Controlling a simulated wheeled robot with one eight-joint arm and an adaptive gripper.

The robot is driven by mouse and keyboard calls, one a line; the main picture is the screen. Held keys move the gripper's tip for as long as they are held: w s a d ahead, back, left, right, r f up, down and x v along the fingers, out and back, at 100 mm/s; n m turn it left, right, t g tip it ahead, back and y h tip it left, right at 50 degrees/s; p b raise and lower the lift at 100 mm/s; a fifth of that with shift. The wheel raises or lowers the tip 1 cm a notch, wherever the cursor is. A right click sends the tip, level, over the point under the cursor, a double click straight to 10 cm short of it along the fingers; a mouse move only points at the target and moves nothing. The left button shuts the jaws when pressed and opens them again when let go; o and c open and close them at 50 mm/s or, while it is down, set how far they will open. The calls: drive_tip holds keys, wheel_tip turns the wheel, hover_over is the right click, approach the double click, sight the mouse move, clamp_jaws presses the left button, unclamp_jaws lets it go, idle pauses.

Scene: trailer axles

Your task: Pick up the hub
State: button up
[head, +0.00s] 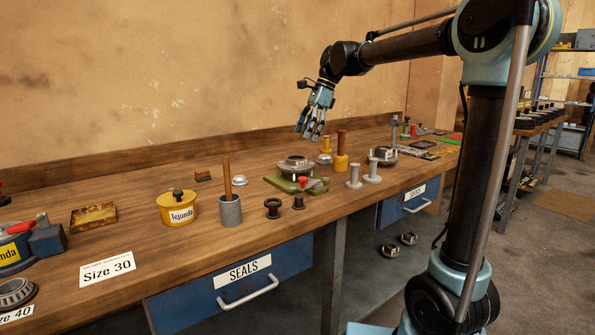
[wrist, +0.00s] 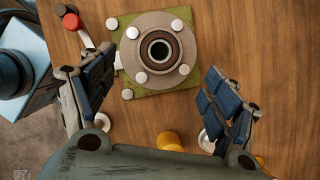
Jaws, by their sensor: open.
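A grey round hub (head: 297,164) with a dark central bore and silver studs sits on a green plate (head: 277,182) on the workbench. In the wrist view the hub (wrist: 184,62) lies flat at the top middle, over the green plate (wrist: 188,14). My gripper (head: 311,136) is open and empty above the bench, higher than the hub and apart from it. In the wrist view its two fingers stand to the left and right, with the hub ahead between them. A similar hub-like part (head: 384,155) lies farther right on the bench.
A red-knobbed lever (wrist: 72,22) is by the plate's corner. A yellow post (head: 341,162) and grey spindles (head: 354,177) stand close by. A grey cup with a wooden handle (head: 230,211) and yellow tin (head: 178,210) are left. The front bench strip is mostly clear.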

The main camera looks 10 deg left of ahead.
sight(297, 157)
drive_tip(key=shift+x, duration=3.8)
clamp_jaws()
